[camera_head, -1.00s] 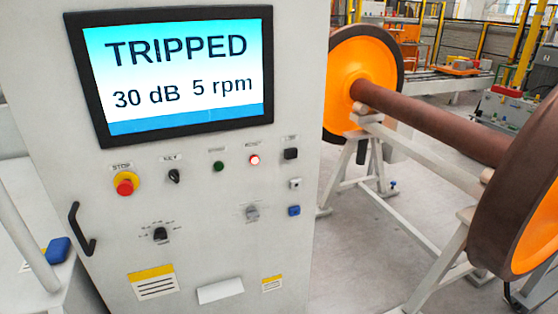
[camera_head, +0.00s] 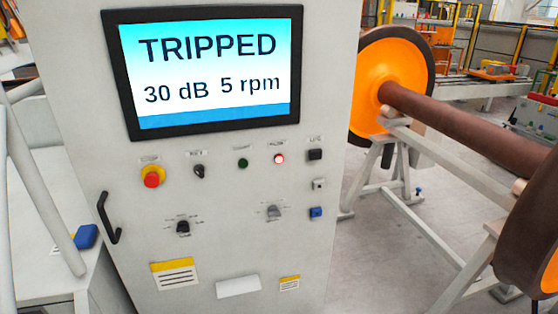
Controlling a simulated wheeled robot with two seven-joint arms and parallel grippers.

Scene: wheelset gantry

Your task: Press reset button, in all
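A light grey control cabinet (camera_head: 215,250) stands in front of me. Its screen (camera_head: 210,70) reads TRIPPED, 30 dB, 5 rpm. Below the screen are a red stop button on a yellow collar (camera_head: 152,177), a black key switch (camera_head: 199,171), a dark green button (camera_head: 243,163) and a lit red button or lamp (camera_head: 279,159). Their small labels are too blurred to read, so I cannot tell which one is the reset button. Two knobs (camera_head: 183,227) (camera_head: 273,211) sit lower. Neither of my grippers is in view.
A black handle (camera_head: 108,218) sticks out at the cabinet's left. Black, grey and blue sockets or buttons (camera_head: 316,212) line its right side. A wheelset with orange wheels (camera_head: 392,85) and a brown axle (camera_head: 450,120) rests on a grey stand at the right. Floor shows between them.

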